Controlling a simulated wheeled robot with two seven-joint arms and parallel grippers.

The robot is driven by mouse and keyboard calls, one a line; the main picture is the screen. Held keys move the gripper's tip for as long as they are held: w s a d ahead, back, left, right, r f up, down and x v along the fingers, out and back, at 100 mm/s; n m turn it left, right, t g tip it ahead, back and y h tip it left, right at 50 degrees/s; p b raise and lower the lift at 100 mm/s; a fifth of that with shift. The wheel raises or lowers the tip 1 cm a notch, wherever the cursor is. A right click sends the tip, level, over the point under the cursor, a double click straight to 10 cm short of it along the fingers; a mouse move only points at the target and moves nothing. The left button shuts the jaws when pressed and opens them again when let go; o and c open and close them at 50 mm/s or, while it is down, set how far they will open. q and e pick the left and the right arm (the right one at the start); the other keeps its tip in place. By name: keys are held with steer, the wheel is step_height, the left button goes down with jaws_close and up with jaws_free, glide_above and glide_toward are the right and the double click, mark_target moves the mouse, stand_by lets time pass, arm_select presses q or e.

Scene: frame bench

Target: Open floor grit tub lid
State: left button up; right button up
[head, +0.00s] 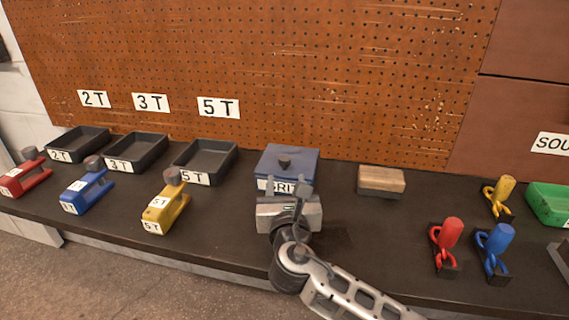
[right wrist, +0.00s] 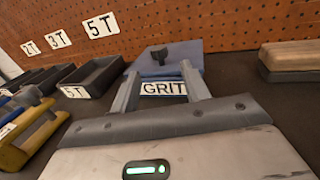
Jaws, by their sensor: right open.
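The grit tub is a blue box with a white GRIT label (head: 268,186) on its front, standing on the dark bench. Its flat blue lid (head: 300,160) lies on top and looks closed, with a dark knob (head: 284,162) in the middle. In the right wrist view the lid (right wrist: 185,52) and knob (right wrist: 158,53) show beyond my fingers. My right gripper (head: 298,188) is in front of the tub, hiding part of its front. In the right wrist view its fingers (right wrist: 162,82) are apart and empty, with the label between them. My left gripper is not in view.
Black trays (head: 207,157) and red, blue and yellow (head: 166,205) clamp-like pieces stand to the left. A wooden block (head: 382,180) lies right of the tub. Shackles with coloured pins (head: 447,240) and a green tray (head: 550,203) are further right. A pegboard (head: 300,70) rises behind.

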mark_target(285, 166)
steer(key=w+b, duration=0.1)
steer(key=w, duration=0.7)
steer(key=shift+w+d, duration=0.1)
steer(key=shift+d, duration=0.1)
jaws_close()
